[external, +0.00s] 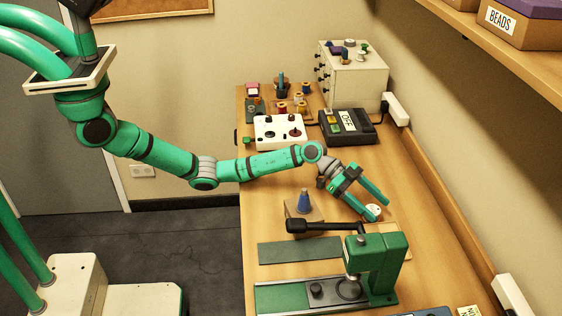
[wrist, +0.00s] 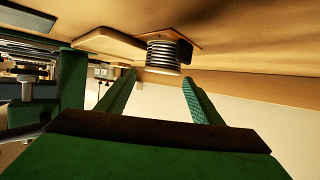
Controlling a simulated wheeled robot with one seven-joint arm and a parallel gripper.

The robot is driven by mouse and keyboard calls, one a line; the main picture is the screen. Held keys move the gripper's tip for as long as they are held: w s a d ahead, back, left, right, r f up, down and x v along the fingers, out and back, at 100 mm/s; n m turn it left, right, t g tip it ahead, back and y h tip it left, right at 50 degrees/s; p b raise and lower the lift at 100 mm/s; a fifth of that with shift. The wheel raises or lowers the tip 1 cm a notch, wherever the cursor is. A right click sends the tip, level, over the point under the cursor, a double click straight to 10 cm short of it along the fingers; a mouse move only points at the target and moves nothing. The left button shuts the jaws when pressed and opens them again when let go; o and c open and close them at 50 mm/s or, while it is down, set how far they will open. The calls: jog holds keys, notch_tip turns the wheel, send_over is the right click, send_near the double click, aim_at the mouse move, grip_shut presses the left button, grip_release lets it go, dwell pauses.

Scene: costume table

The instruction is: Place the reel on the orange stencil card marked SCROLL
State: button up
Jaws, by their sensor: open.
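A small reel (external: 374,209) with a pale end stands on the bench by my fingertips. In the wrist view the reel (wrist: 167,53) shows grey windings and a pale wooden flange, just beyond the fingertips and roughly centred between them. My gripper (external: 379,210) is open, its two green fingers reaching down to the right; the wrist view shows both fingers (wrist: 158,84) apart with nothing held. A flat orange-brown piece (wrist: 194,44) shows at the reel's base; I cannot read any marking on it. I cannot pick out the SCROLL lettering in either view.
A green press (external: 385,262) with a black handle stands in front of my gripper. A blue cone (external: 304,201) stands on a wooden block to the left. A white control box (external: 280,131), a dark OFF box (external: 347,127) and several spools crowd the back.

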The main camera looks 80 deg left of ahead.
jog(key=v, duration=1.2)
jog(key=shift+r, duration=0.35)
